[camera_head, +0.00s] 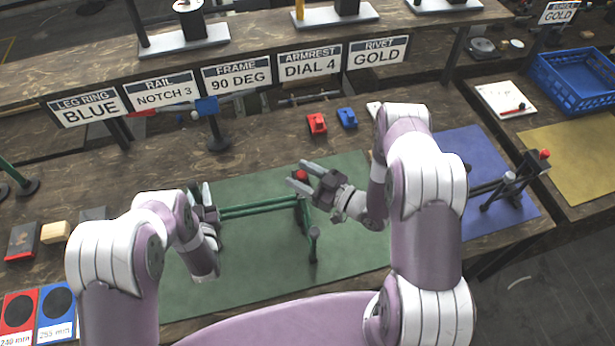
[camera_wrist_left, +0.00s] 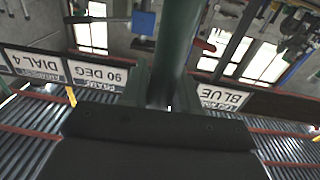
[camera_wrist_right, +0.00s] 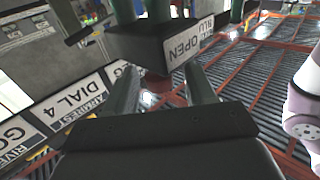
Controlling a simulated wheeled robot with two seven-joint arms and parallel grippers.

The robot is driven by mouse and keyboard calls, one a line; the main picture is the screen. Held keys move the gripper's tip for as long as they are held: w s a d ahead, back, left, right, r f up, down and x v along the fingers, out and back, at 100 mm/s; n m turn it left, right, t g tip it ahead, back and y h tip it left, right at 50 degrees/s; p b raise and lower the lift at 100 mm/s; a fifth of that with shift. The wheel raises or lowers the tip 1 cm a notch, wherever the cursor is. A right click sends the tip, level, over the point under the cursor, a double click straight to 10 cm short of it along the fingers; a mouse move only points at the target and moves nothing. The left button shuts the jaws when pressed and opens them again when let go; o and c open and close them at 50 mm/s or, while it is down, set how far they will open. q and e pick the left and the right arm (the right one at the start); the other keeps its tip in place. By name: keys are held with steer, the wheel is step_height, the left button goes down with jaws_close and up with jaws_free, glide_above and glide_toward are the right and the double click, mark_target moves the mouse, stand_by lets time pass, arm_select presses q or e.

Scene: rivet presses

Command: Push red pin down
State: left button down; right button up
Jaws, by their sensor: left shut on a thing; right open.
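A green tubular frame (camera_head: 258,208) lies over the green mat, with a dark joint block at its right end. The red pin (camera_head: 300,175) sits at that block. In the right wrist view the red pin (camera_wrist_right: 157,88) shows below a dark block (camera_wrist_right: 165,45) labelled OPEN, between the fingers. My right gripper (camera_head: 296,173) is open around the pin; contact cannot be told. My left gripper (camera_head: 199,194) is shut on the left end of the frame, and the green tube (camera_wrist_left: 178,55) stands between its fingers in the left wrist view.
The green mat (camera_head: 345,250) has free room around the frame. Small red (camera_head: 317,123) and blue (camera_head: 347,117) parts lie behind it. A blue mat (camera_head: 470,150) with a second dark frame (camera_head: 510,180) lies right. A signed shelf (camera_head: 270,60) runs along the back.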

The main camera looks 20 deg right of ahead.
steer(key=v, duration=1.1)
steer(key=shift+s+d, duration=0.25)
steer(key=shift+d, duration=0.05)
